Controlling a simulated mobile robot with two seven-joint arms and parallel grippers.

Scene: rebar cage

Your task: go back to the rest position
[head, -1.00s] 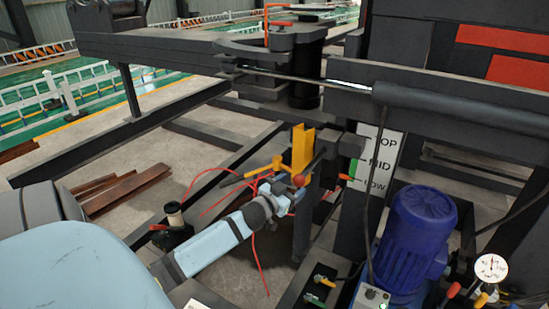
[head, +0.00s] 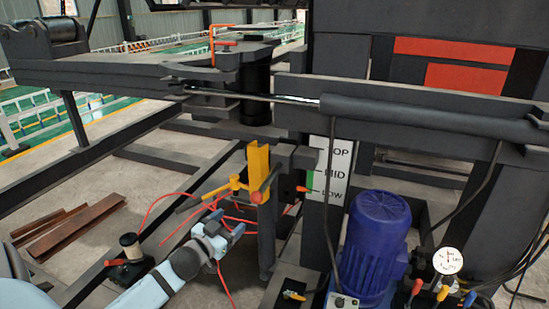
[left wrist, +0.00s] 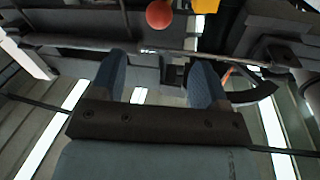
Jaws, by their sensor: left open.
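My left gripper (head: 234,233) is at the lower middle of the head view, on the pale blue arm from the lower left. Its two dark fingers are spread with nothing between them in the left wrist view (left wrist: 163,72). A red ball knob (head: 257,197) on the yellow lever bracket (head: 258,168) is above and right of the fingers, apart from them. The knob also shows at the top of the left wrist view (left wrist: 159,14), beyond the fingertips. My right gripper is not in view.
A blue motor (head: 375,240) and a pressure gauge (head: 447,261) stand at the lower right. A TOP/MID/LOW sign (head: 333,170) is on the post. A small valve-like fitting (head: 130,247) is left of my arm. Thin red hoses (head: 160,205) hang nearby. Rusty bars (head: 75,225) lie on the floor.

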